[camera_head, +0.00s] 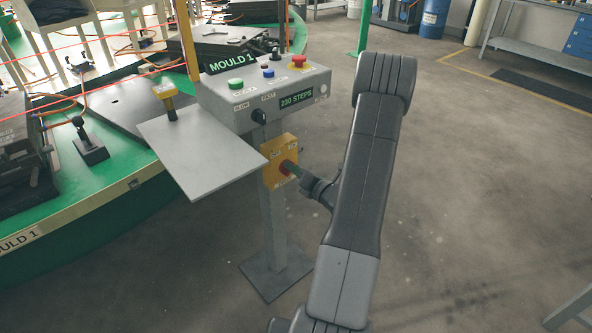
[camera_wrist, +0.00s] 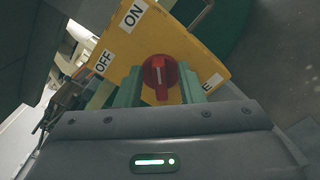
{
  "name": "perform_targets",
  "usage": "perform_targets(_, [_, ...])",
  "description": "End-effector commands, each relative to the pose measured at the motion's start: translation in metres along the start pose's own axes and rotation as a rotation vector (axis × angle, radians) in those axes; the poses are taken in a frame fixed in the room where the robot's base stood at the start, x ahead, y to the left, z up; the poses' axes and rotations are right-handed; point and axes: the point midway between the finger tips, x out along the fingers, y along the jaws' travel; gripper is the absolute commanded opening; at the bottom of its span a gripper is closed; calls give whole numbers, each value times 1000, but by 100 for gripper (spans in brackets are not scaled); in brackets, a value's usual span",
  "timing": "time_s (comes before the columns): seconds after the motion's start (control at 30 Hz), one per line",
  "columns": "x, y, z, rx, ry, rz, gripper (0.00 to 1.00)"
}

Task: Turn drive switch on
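The drive switch is a red rotary knob (camera_wrist: 160,80) on a yellow box (camera_wrist: 190,30), with ON and OFF labels beside it in the wrist view. The white mark on the knob stands about upright in that picture, nearer the direction of ON than OFF. My gripper (camera_wrist: 160,92) has its two green fingers apart, one on each side of the knob. I cannot tell whether they touch it. In the head view the yellow box (camera_head: 279,147) sits on the console's post, and my gripper (camera_head: 293,169) is at its front, largely covering the knob.
Above the box is a grey console (camera_head: 262,92) with several buttons, a red emergency stop and a "230 STEPS" display. A grey shelf plate (camera_head: 200,152) juts out left. The green carousel (camera_head: 110,195) is at left.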

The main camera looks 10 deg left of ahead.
Motion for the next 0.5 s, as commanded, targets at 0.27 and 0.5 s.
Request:
perform_targets(0.27, [-18,-1,1,0,-2,-3,35])
perform_targets(0.5, [-69,-1,1,2,-3,-5,35])
